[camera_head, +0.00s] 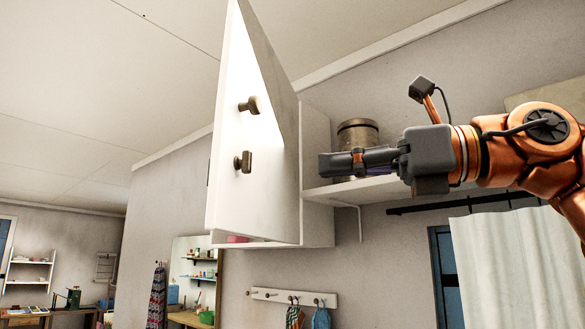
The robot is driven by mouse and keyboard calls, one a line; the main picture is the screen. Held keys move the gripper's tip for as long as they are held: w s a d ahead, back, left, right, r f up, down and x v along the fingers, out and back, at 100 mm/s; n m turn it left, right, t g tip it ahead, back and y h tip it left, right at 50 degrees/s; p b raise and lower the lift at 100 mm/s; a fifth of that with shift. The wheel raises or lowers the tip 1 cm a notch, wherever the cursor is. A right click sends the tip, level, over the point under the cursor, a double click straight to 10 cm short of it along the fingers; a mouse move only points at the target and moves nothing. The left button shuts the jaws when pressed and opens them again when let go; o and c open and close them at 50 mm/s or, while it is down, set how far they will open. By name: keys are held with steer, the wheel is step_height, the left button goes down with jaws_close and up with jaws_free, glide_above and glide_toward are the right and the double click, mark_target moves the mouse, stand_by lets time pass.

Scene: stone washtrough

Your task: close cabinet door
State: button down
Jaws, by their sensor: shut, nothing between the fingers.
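The white cabinet door (252,140) stands swung out from the wall cabinet (316,160), in the upper middle of the head view. Two dark knobs sit on the door, an upper knob (249,104) and a lower knob (243,161). My gripper (326,164) reaches in from the right and points left. It is shut and empty, to the right of the door and in front of the open shelf. I cannot tell whether its tips touch anything. The door hides most of the cabinet's inside.
A metal canister (357,132) stands on the white shelf (375,189) behind my gripper. A pink item (237,239) shows at the cabinet's bottom. Below are a hook rail (293,297) with hanging cloths and a white curtain (508,265). The space left of the door is free.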

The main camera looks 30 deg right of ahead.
mark_target(221, 174)
steer(key=x, duration=1.3)
steer(key=shift+a, duration=0.1)
